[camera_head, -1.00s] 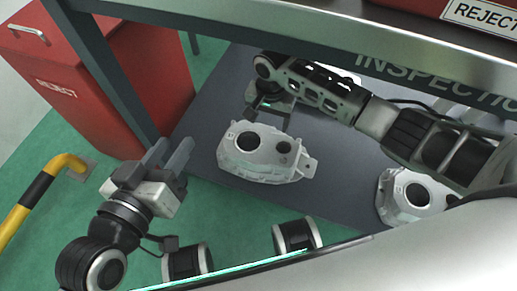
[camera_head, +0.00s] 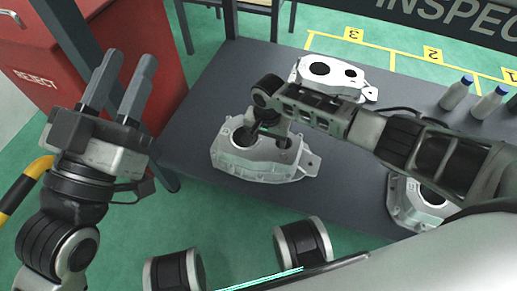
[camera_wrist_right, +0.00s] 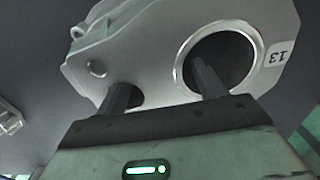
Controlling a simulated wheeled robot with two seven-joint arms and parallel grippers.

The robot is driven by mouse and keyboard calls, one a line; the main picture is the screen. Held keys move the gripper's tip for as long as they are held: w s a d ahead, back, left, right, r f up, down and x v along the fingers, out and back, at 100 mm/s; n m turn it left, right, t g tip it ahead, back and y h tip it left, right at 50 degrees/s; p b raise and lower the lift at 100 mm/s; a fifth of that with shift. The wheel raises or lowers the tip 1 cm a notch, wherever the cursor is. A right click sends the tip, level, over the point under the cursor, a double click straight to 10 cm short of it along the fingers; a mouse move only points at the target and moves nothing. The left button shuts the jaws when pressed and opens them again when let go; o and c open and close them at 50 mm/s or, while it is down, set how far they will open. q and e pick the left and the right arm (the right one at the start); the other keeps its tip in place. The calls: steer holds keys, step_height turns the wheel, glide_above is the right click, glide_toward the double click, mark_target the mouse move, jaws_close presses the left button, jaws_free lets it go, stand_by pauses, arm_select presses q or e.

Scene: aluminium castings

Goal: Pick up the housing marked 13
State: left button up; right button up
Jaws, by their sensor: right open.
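The housing marked 13 (camera_head: 250,171) is a pale grey casting with one large and one small round opening, on the near-left part of the dark table. Its 13 label (camera_wrist_right: 279,57) shows in the right wrist view, on the housing top (camera_wrist_right: 145,55) beside the large opening. My right gripper (camera_head: 266,138) is over this housing, jaws apart. In the right wrist view, one finger of the right gripper (camera_wrist_right: 165,88) lies at the small opening and the other at the large one; their depth is unclear. My left gripper (camera_head: 130,59) is open and empty, left of the table.
Another housing (camera_head: 318,79) stands behind my right forearm, and a third (camera_head: 405,205) is partly hidden at the right. Bottles (camera_head: 457,92) stand at the far right. A red reject bin (camera_head: 95,35) is at the left. Bare table (camera_head: 190,125) lies left of the housing.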

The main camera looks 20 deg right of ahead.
step_height(320, 180, down, 2)
steer(key=shift+f+b, duration=0.1)
steer(key=shift+b, duration=0.3)
jaws_close()
steer(key=shift+w, duration=0.15)
arm_select(q)
steer(key=r+m+h, duration=0.2)
steer(key=m, duration=0.1)
steer(key=shift+s+r+t+h, duration=0.3)
steer(key=shift+s+r+t, duration=0.1)
arm_select(e)
steer(key=shift+r, duration=0.2)
